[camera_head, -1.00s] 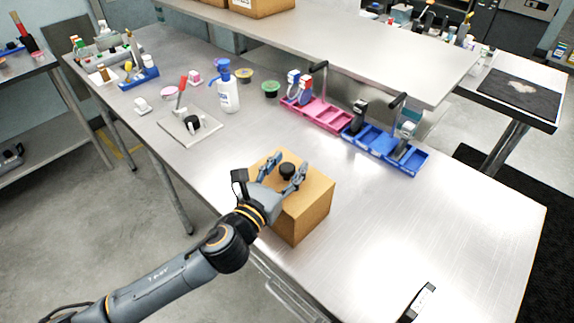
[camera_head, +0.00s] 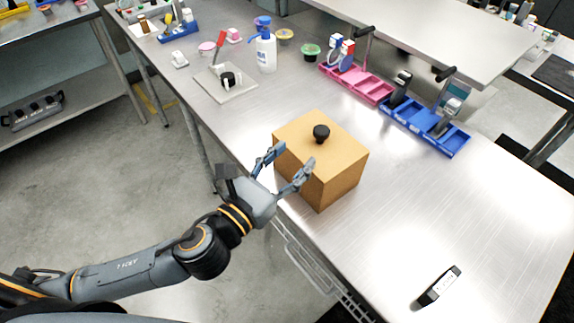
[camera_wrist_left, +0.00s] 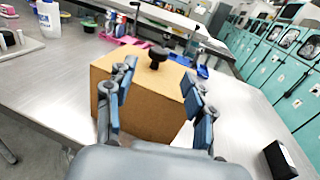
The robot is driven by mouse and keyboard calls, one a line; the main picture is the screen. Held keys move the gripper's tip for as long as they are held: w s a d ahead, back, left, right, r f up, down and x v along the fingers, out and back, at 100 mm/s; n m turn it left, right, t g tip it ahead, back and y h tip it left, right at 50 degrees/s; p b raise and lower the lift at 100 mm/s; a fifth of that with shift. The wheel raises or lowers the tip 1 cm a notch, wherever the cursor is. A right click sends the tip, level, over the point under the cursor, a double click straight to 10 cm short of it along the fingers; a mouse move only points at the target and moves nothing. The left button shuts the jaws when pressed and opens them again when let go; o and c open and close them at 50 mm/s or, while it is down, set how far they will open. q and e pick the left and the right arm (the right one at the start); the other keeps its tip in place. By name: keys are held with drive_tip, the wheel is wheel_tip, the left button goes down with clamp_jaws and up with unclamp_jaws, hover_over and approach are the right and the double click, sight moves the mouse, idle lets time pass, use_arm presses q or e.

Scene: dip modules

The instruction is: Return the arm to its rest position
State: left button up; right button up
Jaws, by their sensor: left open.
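My left gripper (camera_head: 285,166) is open and empty, just in front of the near side of a cardboard box (camera_head: 340,177). The box stands near the front edge of the metal table, with a black knob (camera_head: 321,133) on its top. In the left wrist view, my two fingers (camera_wrist_left: 160,108) are spread apart with the box (camera_wrist_left: 140,103) beyond them and nothing between them. The black knob (camera_wrist_left: 157,56) rises clear of the fingers. My right gripper is in neither view.
A pink tray (camera_head: 372,90) and a blue tray (camera_head: 455,143) hold items along the back. A white bottle (camera_head: 266,54) and a flat plate (camera_head: 238,92) stand farther left. A small black-and-white device (camera_head: 439,287) lies at the front right. The table's right part is mostly clear.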

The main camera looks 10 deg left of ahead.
use_arm(q)
drive_tip(key=shift+s+a, duration=0.2)
drive_tip(key=shift+s, duration=0.25)
